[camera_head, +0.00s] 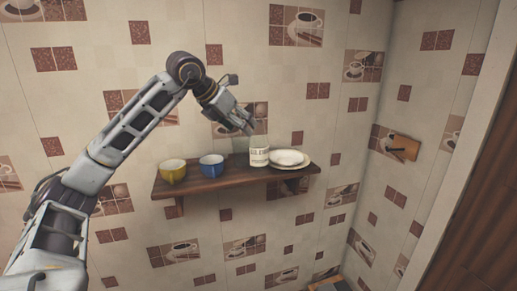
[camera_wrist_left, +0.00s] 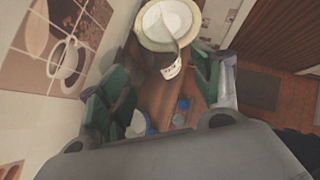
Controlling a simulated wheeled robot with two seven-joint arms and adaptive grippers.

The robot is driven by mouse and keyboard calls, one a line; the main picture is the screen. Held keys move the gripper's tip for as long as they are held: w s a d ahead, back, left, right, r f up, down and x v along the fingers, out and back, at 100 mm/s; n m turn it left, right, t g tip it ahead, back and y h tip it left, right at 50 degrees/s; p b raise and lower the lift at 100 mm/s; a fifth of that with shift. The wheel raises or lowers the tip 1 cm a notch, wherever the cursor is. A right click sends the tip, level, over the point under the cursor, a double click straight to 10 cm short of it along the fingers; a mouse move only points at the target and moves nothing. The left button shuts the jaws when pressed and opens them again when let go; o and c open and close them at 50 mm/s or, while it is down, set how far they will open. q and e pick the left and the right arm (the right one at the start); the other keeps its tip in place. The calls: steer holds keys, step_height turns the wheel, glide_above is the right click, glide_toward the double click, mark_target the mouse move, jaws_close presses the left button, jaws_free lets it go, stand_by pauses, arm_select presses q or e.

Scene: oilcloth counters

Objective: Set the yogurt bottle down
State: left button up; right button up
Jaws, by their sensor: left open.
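A white container with dark lettering, which looks like the yogurt bottle (camera_head: 259,152), stands upright on the wooden wall shelf (camera_head: 225,188), just left of the stacked plates (camera_head: 288,157). Its lettered side also seems to show in the left wrist view (camera_wrist_left: 172,69), below the plates (camera_wrist_left: 167,22). My left gripper (camera_head: 244,118) is open and empty, above and slightly left of the container. Its green-padded fingers (camera_wrist_left: 155,88) are spread apart in the wrist view. The container's top is hard to make out. My right gripper is not in view.
A yellow cup (camera_head: 173,171) and a blue cup (camera_head: 211,166) stand on the shelf's left half. The tiled wall is close behind. The air above the cups is clear.

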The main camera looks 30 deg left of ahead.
mark_target(252, 137)
arm_select(q)
steer(key=p+x, duration=0.1)
steer(key=x, duration=0.6)
steer(key=shift+w+f, duration=0.2)
steer(key=shift+w, duration=0.05)
steer(key=shift+w+f, duration=0.1)
steer(key=shift+f, duration=0.05)
steer(key=shift+f, duration=0.1)
steer(key=shift+p+x, duration=0.75)
steer(key=shift+x, duration=1.2)
steer(key=shift+w+f, duration=0.3)
steer(key=shift+f, duration=0.35)
steer(key=shift+c, duration=0.5)
steer(key=shift+r, duration=0.1)
steer(key=c, duration=0.9)
